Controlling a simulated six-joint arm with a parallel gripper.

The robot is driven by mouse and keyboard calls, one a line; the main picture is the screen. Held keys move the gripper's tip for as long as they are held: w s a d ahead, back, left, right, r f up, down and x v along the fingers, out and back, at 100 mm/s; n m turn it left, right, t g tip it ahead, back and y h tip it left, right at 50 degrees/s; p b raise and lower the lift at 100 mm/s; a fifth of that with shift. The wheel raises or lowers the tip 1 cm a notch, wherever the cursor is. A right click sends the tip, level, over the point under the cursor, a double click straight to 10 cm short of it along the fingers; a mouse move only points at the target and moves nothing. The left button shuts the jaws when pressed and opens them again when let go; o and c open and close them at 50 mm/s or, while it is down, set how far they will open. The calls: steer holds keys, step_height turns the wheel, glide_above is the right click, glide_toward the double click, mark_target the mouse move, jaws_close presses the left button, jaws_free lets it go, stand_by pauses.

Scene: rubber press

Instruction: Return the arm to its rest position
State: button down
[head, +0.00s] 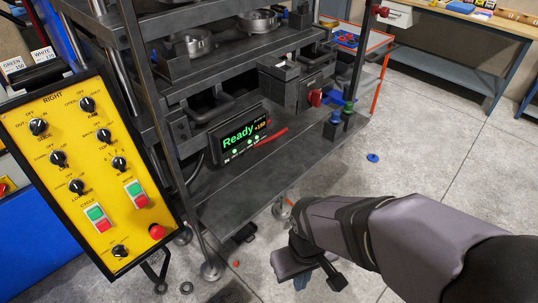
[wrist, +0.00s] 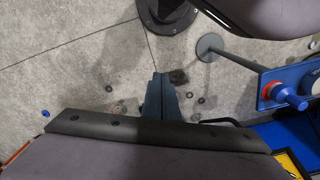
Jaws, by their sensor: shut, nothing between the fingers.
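My gripper (wrist: 161,78) shows in the wrist view with its two blue-grey fingers together, shut and empty. In the head view my arm reaches in from the lower right. It bends down in front of the press (head: 240,190), apart from its lower shelf. The gripper is partly hidden there by my own wrist. The press display (head: 240,134) reads "Ready" in green.
A yellow control panel (head: 70,190) stands at the left of the press. A workbench (head: 450,45) is at the back right. A blue cap (head: 373,157) lies on the floor, which is otherwise mostly clear at the right.

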steer(key=w+d+m, duration=0.1)
steer(key=d+m, duration=0.3)
steer(key=d, duration=0.4)
steer(key=shift+w, duration=0.3)
steer(key=shift+a+r, duration=0.1)
stand_by(3.5)
